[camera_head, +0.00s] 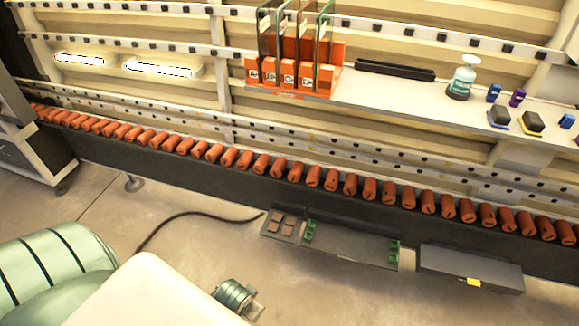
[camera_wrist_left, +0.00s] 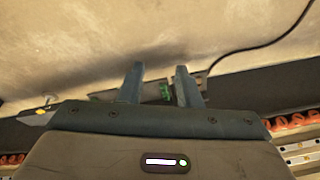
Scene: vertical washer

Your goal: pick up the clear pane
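Several thin upright panes stand side by side in an orange rack (camera_head: 300,90) at the top middle of the head view. Its front blocks carry letter labels. The panes look see-through with dark or greenish edges; the rightmost pane (camera_head: 325,35) has a green edge. I cannot tell for sure which one is the clear pane. My left gripper (camera_wrist_left: 159,68) shows in the left wrist view with its two fingers apart and nothing between them. It is away from the rack, which is not in that view. Neither gripper shows in the head view.
A spray bottle (camera_head: 462,78), a black bar (camera_head: 395,70) and small blue, purple and yellow-black items share the shelf (camera_head: 420,92). A long conveyor-like row of orange rollers (camera_head: 330,180) runs below. Grey trays (camera_head: 350,244) and a cable (camera_head: 180,216) lie on the floor.

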